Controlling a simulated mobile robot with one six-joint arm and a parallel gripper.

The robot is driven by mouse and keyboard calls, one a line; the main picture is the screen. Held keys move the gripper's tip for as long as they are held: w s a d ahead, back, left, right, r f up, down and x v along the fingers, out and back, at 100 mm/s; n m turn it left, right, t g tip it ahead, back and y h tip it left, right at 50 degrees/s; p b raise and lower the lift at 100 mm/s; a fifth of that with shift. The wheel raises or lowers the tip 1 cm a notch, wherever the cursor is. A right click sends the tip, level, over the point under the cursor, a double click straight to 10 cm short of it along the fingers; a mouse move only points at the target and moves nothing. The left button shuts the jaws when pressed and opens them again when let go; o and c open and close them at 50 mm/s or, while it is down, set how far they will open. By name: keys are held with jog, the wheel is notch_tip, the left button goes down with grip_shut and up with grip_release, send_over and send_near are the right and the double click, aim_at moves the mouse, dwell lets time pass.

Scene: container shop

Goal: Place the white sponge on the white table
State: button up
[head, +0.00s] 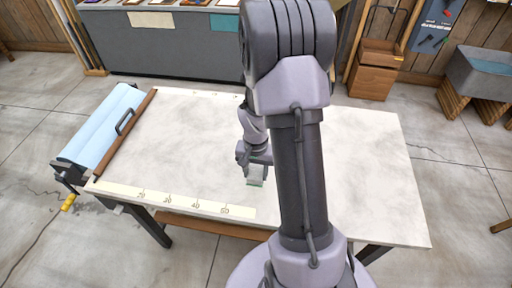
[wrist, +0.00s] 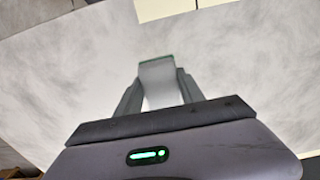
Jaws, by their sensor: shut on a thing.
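My gripper (head: 256,162) is over the middle of the white table (head: 335,130) in the head view. It is shut on the white sponge (head: 257,173), a small pale block with a green edge. In the wrist view the sponge (wrist: 160,80) sits between the two fingers of my gripper (wrist: 160,88), its green edge on the far side. The table top (wrist: 60,75) lies below it. I cannot tell whether the sponge touches the table. My arm hides part of the table in the head view.
A ruler strip (head: 180,201) runs along the table's front left edge. A wooden bar (head: 127,135) lies on the left side, beside a light blue roll (head: 102,125). A grey counter (head: 165,45) stands behind. The table top around the sponge is bare.

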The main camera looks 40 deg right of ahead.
jog(key=w+d, duration=0.2)
jog(key=w, duration=0.2)
jog(key=w+d+f+b, duration=0.1)
jog(key=w+d, duration=0.1)
jog(key=w, duration=0.2)
jog(key=w+d+f+b, duration=0.1)
jog(key=w+d, duration=0.2)
jog(key=w, duration=0.1)
jog(key=shift+w, duration=0.15)
notch_tip(320, 180, down, 3)
jog(key=shift+r+b, duration=0.2)
jog(key=shift+b, duration=0.75)
jog(key=shift+d+f, duration=0.1)
jog(key=shift+f, duration=0.25)
grip_shut()
jog(key=shift+r, duration=0.15)
jog(key=o, duration=1.5)
grip_release()
jog(key=shift+o, duration=0.2)
